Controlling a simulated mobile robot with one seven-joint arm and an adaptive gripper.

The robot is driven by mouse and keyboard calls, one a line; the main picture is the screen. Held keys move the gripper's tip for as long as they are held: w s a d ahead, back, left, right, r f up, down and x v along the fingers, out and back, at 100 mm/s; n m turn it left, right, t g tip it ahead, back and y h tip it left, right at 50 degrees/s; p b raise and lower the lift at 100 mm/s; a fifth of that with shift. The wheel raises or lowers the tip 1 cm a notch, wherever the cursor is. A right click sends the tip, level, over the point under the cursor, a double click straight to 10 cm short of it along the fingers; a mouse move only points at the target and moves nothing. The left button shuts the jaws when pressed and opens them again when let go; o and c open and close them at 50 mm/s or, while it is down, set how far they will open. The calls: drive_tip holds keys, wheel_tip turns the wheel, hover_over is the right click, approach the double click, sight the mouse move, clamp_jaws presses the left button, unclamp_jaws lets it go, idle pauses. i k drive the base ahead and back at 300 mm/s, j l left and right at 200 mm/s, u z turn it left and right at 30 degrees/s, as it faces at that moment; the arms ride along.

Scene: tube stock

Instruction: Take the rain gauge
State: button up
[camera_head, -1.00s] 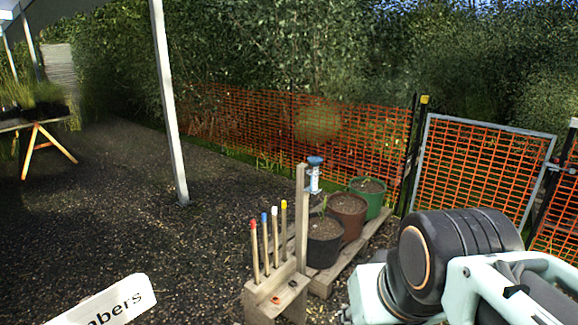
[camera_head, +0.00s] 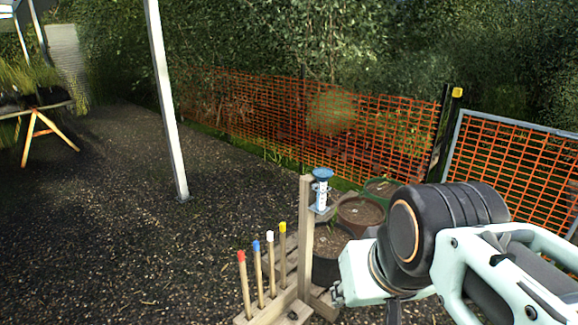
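The rain gauge (camera_head: 322,190) is a small clear tube with a blue top. It is mounted on the right side of a wooden post (camera_head: 305,235), near the post's top. My arm is at the right, with its black joint left of the pale green link. Only a small part that may belong to my gripper shows low beside the arm, and its fingers cannot be made out. The arm is apart from the rain gauge in the picture, to its lower right.
Several wooden stakes with coloured tips (camera_head: 257,262) stand in a wooden block left of the post. Plant pots (camera_head: 360,211) stand behind the post, partly hidden by my arm. Orange mesh fence (camera_head: 270,115) and a white pole (camera_head: 166,100) stand further back. Gravel at left is clear.

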sight(323, 175)
drive_tip(key=i+l, duration=0.25)
drive_tip(key=i, duration=0.25)
drive_tip(key=i+l+u, duration=0.15)
drive_tip(key=i, duration=0.3)
